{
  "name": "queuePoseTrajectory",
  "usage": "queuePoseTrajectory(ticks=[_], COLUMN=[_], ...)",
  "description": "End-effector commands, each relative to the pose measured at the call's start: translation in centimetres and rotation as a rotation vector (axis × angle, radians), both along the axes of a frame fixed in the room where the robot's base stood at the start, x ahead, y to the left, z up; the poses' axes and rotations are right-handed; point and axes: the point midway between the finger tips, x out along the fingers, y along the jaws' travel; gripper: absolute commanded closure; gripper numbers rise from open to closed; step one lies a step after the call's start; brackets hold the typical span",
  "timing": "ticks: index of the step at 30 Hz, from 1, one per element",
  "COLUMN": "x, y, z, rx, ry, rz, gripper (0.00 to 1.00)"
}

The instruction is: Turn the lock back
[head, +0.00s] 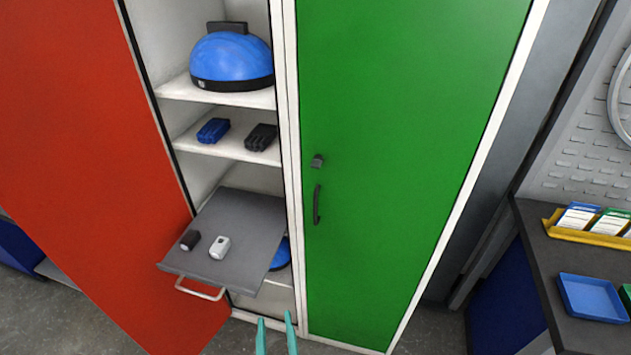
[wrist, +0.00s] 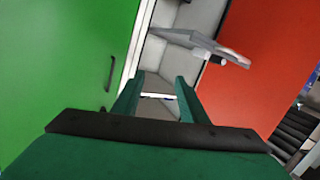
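A small dark lock (head: 317,161) sits on the green door (head: 400,150), near its left edge and just above the black handle (head: 317,205). The green door appears closed. My gripper (head: 276,318) has teal fingers and is low in front of the cabinet, below and left of the handle, apart from the door. In the wrist view its fingers (wrist: 157,82) stand apart with nothing between them.
A grey pull-out tray (head: 238,215) sticks out of the open middle section, carrying two small devices. Above are shelves with a blue helmet (head: 230,60) and battery packs. A red door (head: 80,140) stands left. A dark workbench (head: 560,250) with a blue tray (head: 593,298) is at right.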

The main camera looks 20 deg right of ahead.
Motion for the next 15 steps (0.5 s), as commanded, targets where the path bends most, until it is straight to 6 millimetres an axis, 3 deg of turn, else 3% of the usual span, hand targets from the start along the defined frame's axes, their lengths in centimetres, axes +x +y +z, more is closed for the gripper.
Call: queuePoseTrajectory(ticks=[1,6,15], x=[1.7,6.0,11.1], y=[-0.5,-2.6,-6.5], z=[1.5,5.7,14.9], rx=[-0.007,-0.019,0.010], ry=[-0.019,-0.052,-0.123], rz=[-0.021,-0.105,-0.279], gripper=[0.61,0.61,0.61])
